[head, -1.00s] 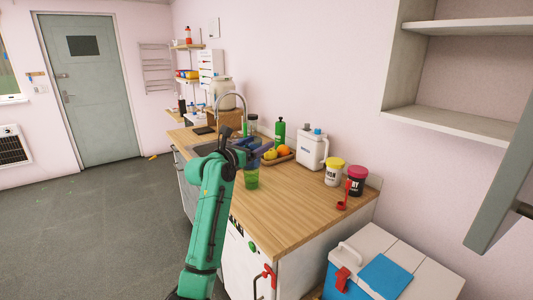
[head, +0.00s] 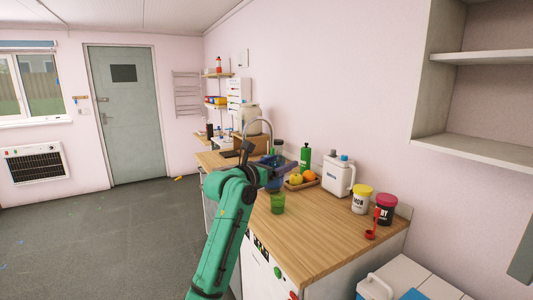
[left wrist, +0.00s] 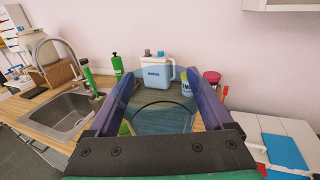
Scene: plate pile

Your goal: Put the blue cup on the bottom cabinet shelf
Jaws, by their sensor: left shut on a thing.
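My left gripper (head: 278,170) is above the wooden counter, and its jaws are blue in the left wrist view (left wrist: 160,105). It is shut on the blue cup (left wrist: 165,118), a see-through blue shape between the two fingers. In the head view the cup is hard to tell apart from the blue fingers. The open wall cabinet is at the upper right of the head view, and its bottom shelf (head: 478,150) looks empty in the part that shows. My right gripper is in neither view.
A cool box (head: 378,287) is below the cabinet. A cabinet door (head: 522,255) juts in at right.

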